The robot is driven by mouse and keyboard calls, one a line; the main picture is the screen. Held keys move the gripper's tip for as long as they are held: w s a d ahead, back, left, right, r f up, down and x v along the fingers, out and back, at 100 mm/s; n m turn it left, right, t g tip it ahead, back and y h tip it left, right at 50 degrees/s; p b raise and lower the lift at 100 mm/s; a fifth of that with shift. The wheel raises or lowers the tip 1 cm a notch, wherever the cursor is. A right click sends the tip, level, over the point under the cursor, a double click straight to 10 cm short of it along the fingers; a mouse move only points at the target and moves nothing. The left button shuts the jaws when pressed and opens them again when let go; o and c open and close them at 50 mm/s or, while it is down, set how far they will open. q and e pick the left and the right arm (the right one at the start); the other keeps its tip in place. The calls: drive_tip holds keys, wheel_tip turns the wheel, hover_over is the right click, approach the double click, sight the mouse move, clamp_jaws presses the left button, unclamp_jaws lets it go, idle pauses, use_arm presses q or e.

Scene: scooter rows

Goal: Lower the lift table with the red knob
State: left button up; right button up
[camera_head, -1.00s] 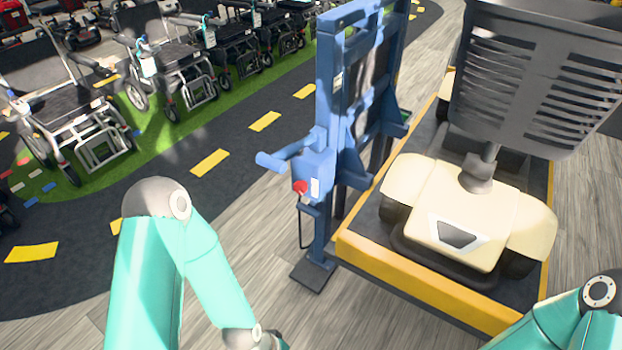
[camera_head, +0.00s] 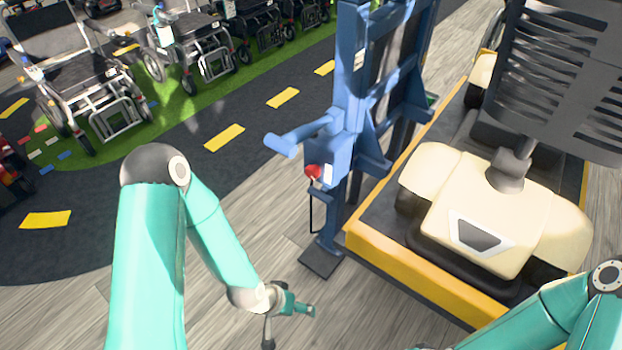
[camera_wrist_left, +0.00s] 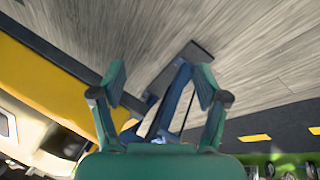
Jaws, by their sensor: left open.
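The blue lift table mast (camera_head: 350,110) stands upright in the middle of the head view. The red knob (camera_head: 313,172) sits on its near side, below a blue handle (camera_head: 283,145). The yellow-edged platform (camera_head: 420,272) is beside the mast and carries a cream scooter (camera_head: 490,215). My left gripper (camera_head: 290,330) is low, in front of the mast foot and apart from the knob. In the left wrist view its two green fingers (camera_wrist_left: 160,85) are spread with nothing between them held; the blue mast shows behind them. The knob cannot be made out there. My right gripper is out of view.
A black foot plate (camera_head: 320,262) juts out at the mast base. A thin dark cable (camera_head: 311,210) hangs below the knob. Wheelchairs (camera_head: 95,95) stand on green turf at the upper left. The wooden floor left of the mast is clear.

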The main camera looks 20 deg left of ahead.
use_arm(q)
drive_tip(key=w+a+f+m+t+b, duration=0.1)
drive_tip(key=w+a+t+b, duration=0.15)
drive_tip(key=w, duration=0.25)
drive_tip(key=w+a+f+t+b, duration=0.2)
drive_tip(key=w+b, duration=0.1)
drive_tip(key=w, duration=0.3)
drive_tip(key=m+t+h+b, duration=0.2)
drive_tip(key=m+t+b, duration=0.3)
drive_tip(key=t+b, duration=0.65)
approach(310, 175)
drive_tip(key=w+d, duration=0.1)
drive_tip(key=w, duration=0.2)
drive_tip(key=w+d+r+g+b, duration=0.1)
drive_tip(key=w, duration=0.2)
drive_tip(key=w+d+r+g, duration=0.1)
drive_tip(key=w, duration=0.3)
drive_tip(key=shift+d+b, duration=0.1)
drive_tip(key=shift+b, duration=0.25)
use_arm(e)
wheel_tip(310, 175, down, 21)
use_arm(q)
drive_tip(key=shift+s, duration=0.1)
drive_tip(key=c, duration=1.2)
drive_tip(key=shift+o, duration=0.2)
